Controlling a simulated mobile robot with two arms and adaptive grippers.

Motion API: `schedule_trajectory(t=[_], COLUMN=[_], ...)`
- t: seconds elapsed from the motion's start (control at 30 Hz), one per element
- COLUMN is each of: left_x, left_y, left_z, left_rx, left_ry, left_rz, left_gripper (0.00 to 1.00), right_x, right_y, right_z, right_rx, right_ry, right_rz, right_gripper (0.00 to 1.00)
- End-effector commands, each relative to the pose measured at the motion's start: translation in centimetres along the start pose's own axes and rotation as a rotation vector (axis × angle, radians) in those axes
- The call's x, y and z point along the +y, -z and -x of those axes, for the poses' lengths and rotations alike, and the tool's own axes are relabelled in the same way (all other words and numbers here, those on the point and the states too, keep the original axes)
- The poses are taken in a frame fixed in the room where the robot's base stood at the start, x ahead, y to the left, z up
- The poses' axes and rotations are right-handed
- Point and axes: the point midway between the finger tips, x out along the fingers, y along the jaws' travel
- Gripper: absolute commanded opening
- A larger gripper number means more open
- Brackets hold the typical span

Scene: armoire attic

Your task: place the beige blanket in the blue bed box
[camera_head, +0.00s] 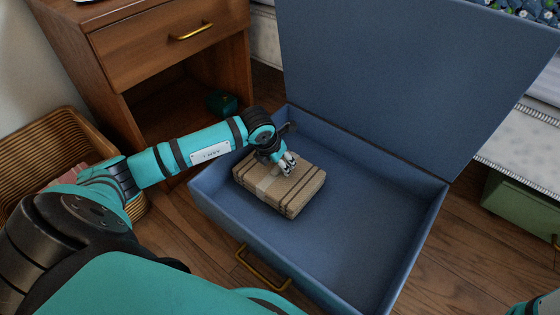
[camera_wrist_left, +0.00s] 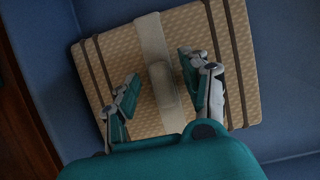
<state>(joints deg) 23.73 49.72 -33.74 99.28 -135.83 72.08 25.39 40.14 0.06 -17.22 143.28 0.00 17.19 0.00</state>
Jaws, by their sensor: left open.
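The beige blanket (camera_head: 297,192) is a folded, flat bundle with brown stripes and a paler band around it. It lies inside the blue bed box (camera_head: 416,225), at the left part of its floor. The box lid stands open at the back. My left gripper (camera_head: 287,168) is over the blanket's upper side. In the left wrist view the blanket (camera_wrist_left: 205,40) fills the middle, and my left gripper (camera_wrist_left: 160,90) has its fingers spread apart on either side of the pale band. Whether the fingertips touch the blanket is unclear. My right gripper is not in view.
A wooden nightstand (camera_head: 180,75) with a drawer and an open shelf stands behind on the left. A wicker basket (camera_head: 40,150) is at the far left. A green box (camera_head: 520,205) sits at the right. The right part of the blue box's floor is clear.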

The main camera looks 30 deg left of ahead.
Motion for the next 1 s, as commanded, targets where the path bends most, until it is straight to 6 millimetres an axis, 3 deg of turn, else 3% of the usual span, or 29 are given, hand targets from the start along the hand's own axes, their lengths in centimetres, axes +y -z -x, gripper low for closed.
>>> schedule_trajectory(t=[0.17,0.67,0.8,1.0], left_x=[0.0,0.1,0.0,0.0], left_y=[-0.2,-0.2,-0.1,0.0], left_z=[0.9,10.6,11.8,12.2], left_rx=[0.000,0.001,0.001,0.000], left_ry=[-0.001,-0.001,-0.001,0.000], left_rz=[0.000,-0.002,0.000,0.000], left_gripper=[0.47,0.47,0.47,0.47], right_x=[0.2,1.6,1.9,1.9], right_y=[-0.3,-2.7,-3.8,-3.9], right_z=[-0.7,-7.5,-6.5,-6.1], right_rx=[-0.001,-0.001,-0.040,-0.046], right_ry=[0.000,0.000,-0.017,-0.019], right_rz=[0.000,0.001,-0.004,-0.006], right_gripper=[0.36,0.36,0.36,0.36])
